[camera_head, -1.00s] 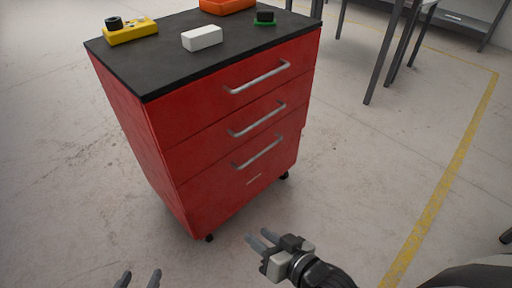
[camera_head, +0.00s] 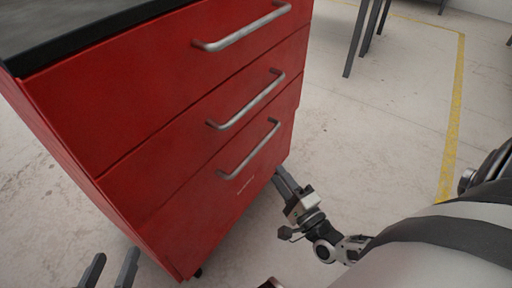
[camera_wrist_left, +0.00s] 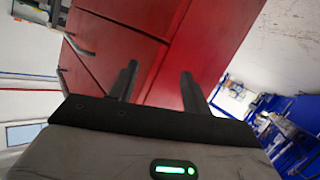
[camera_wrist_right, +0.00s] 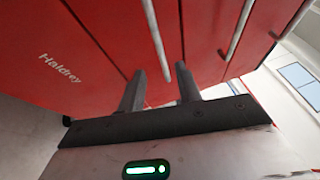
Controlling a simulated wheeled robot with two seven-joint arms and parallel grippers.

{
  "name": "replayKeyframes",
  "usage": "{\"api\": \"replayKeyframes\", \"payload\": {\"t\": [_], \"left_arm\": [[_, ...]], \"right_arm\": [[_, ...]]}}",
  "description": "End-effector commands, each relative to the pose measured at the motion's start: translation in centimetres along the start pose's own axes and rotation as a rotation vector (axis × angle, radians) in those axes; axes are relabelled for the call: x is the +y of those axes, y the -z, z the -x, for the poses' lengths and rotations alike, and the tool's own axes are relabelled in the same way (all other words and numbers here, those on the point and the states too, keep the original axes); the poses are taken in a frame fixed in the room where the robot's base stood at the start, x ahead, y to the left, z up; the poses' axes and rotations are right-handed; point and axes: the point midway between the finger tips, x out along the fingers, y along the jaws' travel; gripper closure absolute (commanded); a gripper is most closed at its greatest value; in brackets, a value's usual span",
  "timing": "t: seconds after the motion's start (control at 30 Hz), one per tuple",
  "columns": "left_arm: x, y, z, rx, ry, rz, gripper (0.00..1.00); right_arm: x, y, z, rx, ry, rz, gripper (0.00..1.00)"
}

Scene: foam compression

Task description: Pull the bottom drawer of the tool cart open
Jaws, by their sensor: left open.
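The red tool cart (camera_head: 110,95) fills the left of the head view. Its bottom drawer (camera_head: 200,215) is shut, with a silver bar handle (camera_head: 247,153). My right gripper (camera_head: 284,182) is just right of and below that handle, beside the cart front, apart from the handle in the head view. In the right wrist view the bottom handle (camera_wrist_right: 155,38) runs down toward the space between the parted, empty fingers (camera_wrist_right: 161,85); contact cannot be told. My left gripper (camera_head: 112,268) is open and empty, low by the cart's front-left corner. The left wrist view shows its fingers (camera_wrist_left: 158,85) before red cart panels (camera_wrist_left: 215,40).
The upper handle (camera_head: 243,30) and middle handle (camera_head: 246,102) sit above; those drawers are shut. The floor (camera_head: 385,130) right of the cart is clear, with a yellow line (camera_head: 455,110). Dark table legs (camera_head: 360,35) stand behind.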

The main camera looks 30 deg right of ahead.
Motion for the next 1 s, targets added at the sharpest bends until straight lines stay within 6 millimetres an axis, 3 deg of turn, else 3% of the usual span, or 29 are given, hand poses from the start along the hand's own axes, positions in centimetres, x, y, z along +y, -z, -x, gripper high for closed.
{"api": "replayKeyframes", "payload": {"t": [0.3, 0.5, 0.7, 0.97, 1.0], "left_arm": [[0.2, 0.0, -0.3, 0.029, -0.021, 0.039, 0.51], [0.4, 0.2, -0.4, 0.045, -0.033, 0.059, 0.51], [0.5, 0.5, -0.3, 0.054, -0.040, 0.068, 0.51], [0.5, 0.6, -0.3, 0.056, -0.040, 0.070, 0.51], [0.5, 0.6, -0.4, 0.056, -0.040, 0.071, 0.51]], "right_arm": [[0.1, 0.0, -7.1, -0.001, 0.004, 0.000, 0.66], [0.1, -0.1, -10.0, 0.000, 0.002, 0.000, 0.66], [0.1, -0.1, -11.1, -0.001, -0.001, 0.001, 0.66], [0.0, -0.1, -11.2, -0.001, -0.001, 0.001, 0.66], [0.0, -0.1, -11.1, -0.001, -0.001, 0.001, 0.77]]}}
